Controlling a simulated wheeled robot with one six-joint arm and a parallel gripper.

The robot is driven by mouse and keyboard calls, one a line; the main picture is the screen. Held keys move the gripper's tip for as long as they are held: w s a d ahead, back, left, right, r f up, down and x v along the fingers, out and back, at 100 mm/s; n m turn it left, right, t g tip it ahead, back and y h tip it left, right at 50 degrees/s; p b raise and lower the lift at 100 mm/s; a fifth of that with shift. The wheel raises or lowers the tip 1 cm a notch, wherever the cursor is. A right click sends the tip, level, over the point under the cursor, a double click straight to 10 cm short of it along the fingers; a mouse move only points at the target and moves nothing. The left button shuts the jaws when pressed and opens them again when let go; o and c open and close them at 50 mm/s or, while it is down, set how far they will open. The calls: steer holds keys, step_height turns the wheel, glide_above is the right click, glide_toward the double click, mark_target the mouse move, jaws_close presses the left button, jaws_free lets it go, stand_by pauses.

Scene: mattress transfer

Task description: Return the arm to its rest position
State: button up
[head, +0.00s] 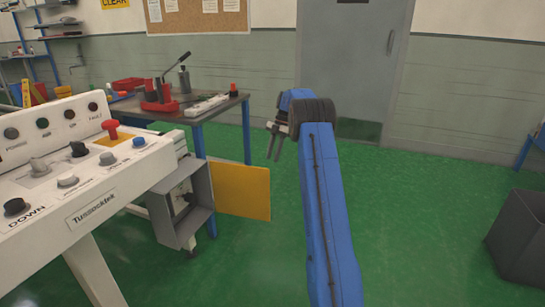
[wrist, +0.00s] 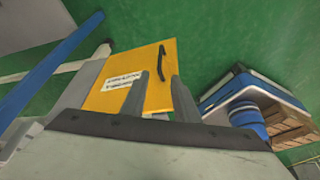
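My arm is blue and reaches forward and up in the middle of the head view. Its dark wrist bends over at the top, and my gripper (head: 274,158) hangs to the left with its fingers pointing down, over the green floor. In the wrist view my gripper (wrist: 161,76) shows two grey fingers with a gap between them and nothing held. Behind the fingers there is a yellow door (wrist: 124,82) with a black handle and a white label. In the head view the same yellow door (head: 240,189) stands open, lower left of my gripper and apart from it.
A grey box (head: 181,212) carries the yellow door, beside a white control panel (head: 88,212) with several buttons and knobs. A workbench (head: 222,105) with tools stands behind. A grey door (head: 350,65) is at the back. A dark bin (head: 518,238) stands far right. Green floor between is clear.

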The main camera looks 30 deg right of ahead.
steer(key=s+a+r+m+t+h, duration=0.15)
steer(key=s+a+r+m, duration=0.35)
steer(key=s+a+r, duration=0.6)
steer(key=s+a+r+m+h, duration=0.2)
steer(key=s+a+r+m, duration=0.3)
steer(key=s+a+r, duration=0.5)
steer(key=s+a+f+m+t, duration=0.1)
steer(key=s+a+m, duration=0.3)
steer(key=s, duration=0.6)
steer(key=s+a+f+m+t, duration=0.2)
steer(key=s+a, duration=0.4)
steer(key=s, duration=0.4)
steer(key=s+a+f+m+t, duration=0.1)
steer(key=s+f+m, duration=0.4)
steer(key=s, duration=1)
step_height(320, 180, down, 3)
steer(key=shift+a+f+h, duration=0.15)
steer(key=shift+a+h, duration=0.3)
steer(key=shift+a, duration=0.4)
steer(key=shift+t, duration=0.25)
